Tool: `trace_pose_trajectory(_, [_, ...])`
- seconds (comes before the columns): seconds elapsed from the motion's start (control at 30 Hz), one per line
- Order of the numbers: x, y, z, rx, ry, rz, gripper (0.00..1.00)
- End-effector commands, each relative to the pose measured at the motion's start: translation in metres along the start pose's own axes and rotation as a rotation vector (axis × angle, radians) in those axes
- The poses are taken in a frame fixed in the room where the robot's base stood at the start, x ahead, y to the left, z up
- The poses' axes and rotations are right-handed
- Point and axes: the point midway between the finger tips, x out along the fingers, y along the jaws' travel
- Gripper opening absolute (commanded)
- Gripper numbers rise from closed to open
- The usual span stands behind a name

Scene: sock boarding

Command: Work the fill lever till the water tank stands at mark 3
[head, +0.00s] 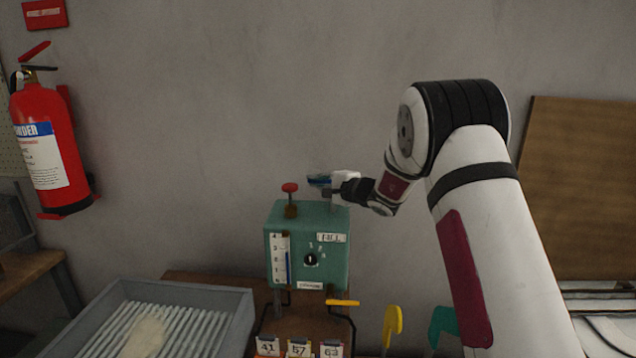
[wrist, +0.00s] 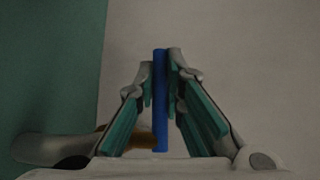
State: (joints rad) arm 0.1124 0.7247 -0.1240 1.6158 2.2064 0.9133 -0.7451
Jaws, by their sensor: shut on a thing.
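The teal tank unit (head: 338,260) stands against the wall in the head view. A white scale (head: 279,262) on its front has numbered marks and a blue column, whose top looks near mark 3; the exact level is too small to tell. A blue lever (head: 319,179) shows above the tank's top right. My gripper (head: 328,189) is at that lever. In the wrist view, my gripper (wrist: 160,62) is shut on the blue lever (wrist: 160,110), which stands upright between the fingers. The lever's base is hidden in the head view.
A red knob (head: 290,188) rises from the tank's top left, beside my gripper. A dial (head: 310,259) is on its front. Below are a yellow handle (head: 343,302) and numbered cards (head: 299,347). A grey ribbed tray (head: 235,318) is at lower left. A fire extinguisher (head: 42,120) hangs left.

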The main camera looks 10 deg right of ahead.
Motion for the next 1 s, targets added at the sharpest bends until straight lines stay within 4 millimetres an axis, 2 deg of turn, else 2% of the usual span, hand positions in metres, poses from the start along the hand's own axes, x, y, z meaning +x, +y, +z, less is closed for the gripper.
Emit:
trace_pose_trajectory(0.17, [0.0, 0.001, -0.002, -0.008, -0.033, 0.003, 0.0])
trace_pose_trajectory(0.57, [-0.008, 0.004, 0.005, -0.039, -0.252, 0.034, 0.0])
trace_pose_trajectory(0.97, [-0.011, 0.003, 0.007, -0.041, -0.274, 0.041, 0.0])
trace_pose_trajectory(1.0, [-0.011, 0.003, 0.007, -0.041, -0.273, 0.041, 0.19])
